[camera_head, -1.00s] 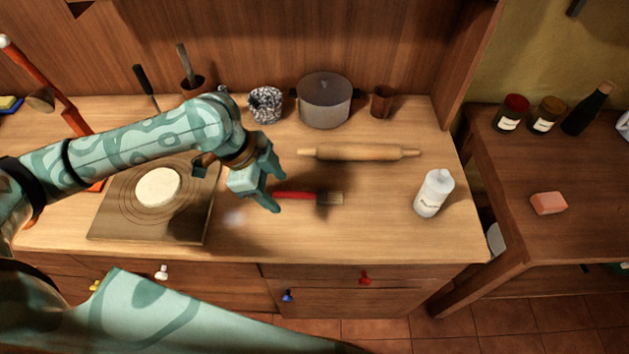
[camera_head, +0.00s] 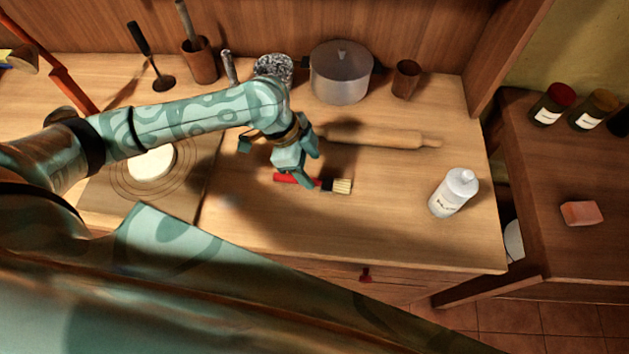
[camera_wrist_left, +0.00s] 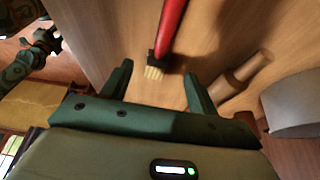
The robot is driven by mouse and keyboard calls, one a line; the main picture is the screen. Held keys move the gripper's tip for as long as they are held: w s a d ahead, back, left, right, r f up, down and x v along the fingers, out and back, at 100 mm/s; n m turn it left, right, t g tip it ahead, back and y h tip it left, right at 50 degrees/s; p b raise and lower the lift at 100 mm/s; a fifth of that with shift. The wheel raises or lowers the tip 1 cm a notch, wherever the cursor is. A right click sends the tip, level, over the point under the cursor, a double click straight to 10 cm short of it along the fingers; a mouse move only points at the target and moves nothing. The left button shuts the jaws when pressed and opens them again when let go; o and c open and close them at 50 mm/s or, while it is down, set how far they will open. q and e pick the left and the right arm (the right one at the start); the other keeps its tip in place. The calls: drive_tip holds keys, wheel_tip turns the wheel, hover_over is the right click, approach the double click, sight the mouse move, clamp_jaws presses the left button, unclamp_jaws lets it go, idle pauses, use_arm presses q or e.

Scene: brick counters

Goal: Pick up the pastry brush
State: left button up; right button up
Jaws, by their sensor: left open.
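The pastry brush (camera_head: 342,187) lies flat on the wooden counter, with a red handle and pale bristles pointing right. My left gripper (camera_head: 311,176) is above it and covers part of the handle in the head view. In the left wrist view the brush (camera_wrist_left: 170,30) shows with its bristle end between the line of my open left fingers (camera_wrist_left: 158,85), beyond their tips. The jaws are empty.
A rolling pin (camera_head: 385,138) lies just behind the brush. A grey pot (camera_head: 340,75) stands at the back, a white bottle (camera_head: 453,194) at the right. A board with dough (camera_head: 152,162) is at the left. Counter in front of the brush is clear.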

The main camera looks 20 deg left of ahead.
sight(324, 183)
use_arm(q)
drive_tip(key=shift+d+f, duration=0.15)
drive_tip(key=shift+f, duration=0.15)
drive_tip(key=b+x, duration=0.1)
drive_tip(key=x, duration=0.3)
drive_tip(key=shift+d+r+b, duration=0.1)
drive_tip(key=shift+d+b, duration=0.2)
drive_tip(key=shift+b, duration=0.05)
drive_tip(key=shift+w+d+f, duration=0.15)
drive_tip(key=shift+f, duration=0.25)
drive_tip(key=shift+r, duration=0.1)
drive_tip(key=c, duration=1.1)
